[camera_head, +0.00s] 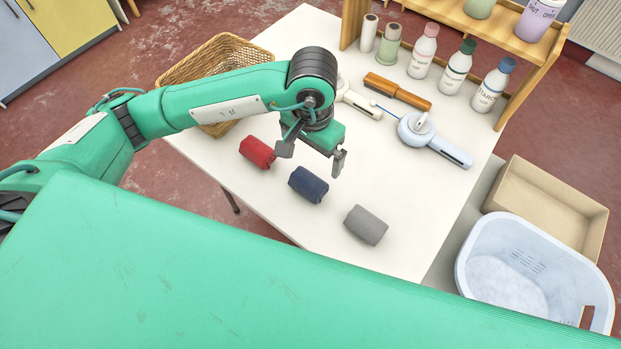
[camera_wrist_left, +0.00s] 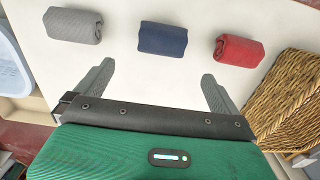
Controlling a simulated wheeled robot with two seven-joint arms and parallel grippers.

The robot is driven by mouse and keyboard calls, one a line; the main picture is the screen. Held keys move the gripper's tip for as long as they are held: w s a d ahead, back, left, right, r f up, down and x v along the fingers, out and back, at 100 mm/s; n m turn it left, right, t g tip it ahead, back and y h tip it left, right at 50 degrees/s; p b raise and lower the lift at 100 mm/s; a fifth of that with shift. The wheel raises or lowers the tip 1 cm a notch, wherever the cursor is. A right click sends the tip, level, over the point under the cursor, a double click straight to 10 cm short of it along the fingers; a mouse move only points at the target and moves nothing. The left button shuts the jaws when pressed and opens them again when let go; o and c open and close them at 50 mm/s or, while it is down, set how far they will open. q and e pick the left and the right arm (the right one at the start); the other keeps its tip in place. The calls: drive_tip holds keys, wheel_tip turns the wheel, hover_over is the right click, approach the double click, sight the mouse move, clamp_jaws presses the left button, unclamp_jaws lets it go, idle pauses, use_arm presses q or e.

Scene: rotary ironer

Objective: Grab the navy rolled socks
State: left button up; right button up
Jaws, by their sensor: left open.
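The navy rolled socks (camera_head: 308,185) lie on the white table between a red roll and a grey roll. They also show in the left wrist view (camera_wrist_left: 163,39), at the top middle, ahead of and between the two fingertips. My left gripper (camera_head: 312,158) is above the table, just behind the navy socks in the head view. In the left wrist view its fingers (camera_wrist_left: 157,73) are spread wide with nothing between them. The gripper is open and apart from the socks. My right gripper is in neither view.
A red roll (camera_head: 257,152) and a grey roll (camera_head: 366,225) flank the navy one. A wicker basket (camera_head: 217,62), wooden brush (camera_head: 397,91), white-blue device (camera_head: 433,138) and shelf with bottles stand farther back. A laundry basket (camera_head: 534,276) and cardboard box (camera_head: 548,207) are at the right.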

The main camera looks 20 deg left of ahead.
sight(310, 177)
use_arm(q)
wheel_tip(310, 177, down, 7)
drive_tip(key=shift+s+p, duration=0.1)
drive_tip(key=shift+p, duration=0.3)
drive_tip(key=shift+f, duration=0.7)
drive_tip(key=shift+a+f+p, duration=0.2)
drive_tip(key=shift+f+p, duration=0.55)
drive_tip(key=shift+f, duration=1.45)
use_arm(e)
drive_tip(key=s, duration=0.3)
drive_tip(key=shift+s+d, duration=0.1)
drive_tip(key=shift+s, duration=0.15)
use_arm(q)
drive_tip(key=shift+c, duration=0.2)
drive_tip(key=c, duration=1)
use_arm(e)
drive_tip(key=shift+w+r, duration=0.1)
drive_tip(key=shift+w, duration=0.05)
